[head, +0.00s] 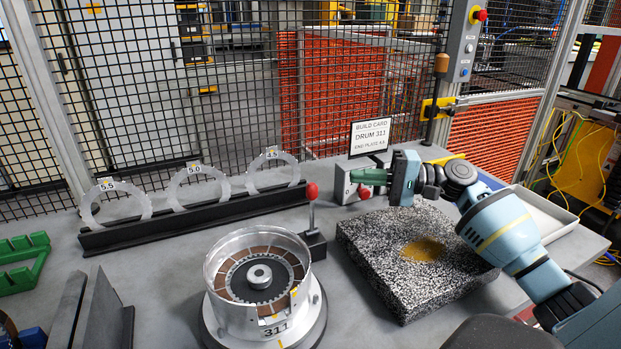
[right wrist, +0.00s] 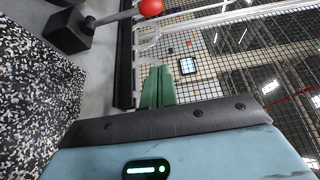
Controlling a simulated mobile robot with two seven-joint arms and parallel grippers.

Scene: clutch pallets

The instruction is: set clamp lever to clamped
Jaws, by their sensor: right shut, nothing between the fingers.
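The clamp lever (head: 312,213) stands nearly upright on a black block to the right of the drum, with a red ball knob (head: 312,190) on top. In the right wrist view the lever's black block (right wrist: 68,30) and red knob (right wrist: 150,7) show at the top left. The metal drum (head: 262,275) marked 311 sits on a round base with a ring of brown pads inside. My right gripper (head: 358,176) is shut and empty, to the right of the knob and apart from it. Its green fingers (right wrist: 157,87) show together in the right wrist view. My left gripper is not in view.
A speckled granite block (head: 375,265) lies under my right arm. A black rack (head: 200,217) with clear rings stands behind the drum. A grey box with a red button (head: 364,192) and a build card (head: 370,136) stand near my right gripper. Mesh fencing closes the back.

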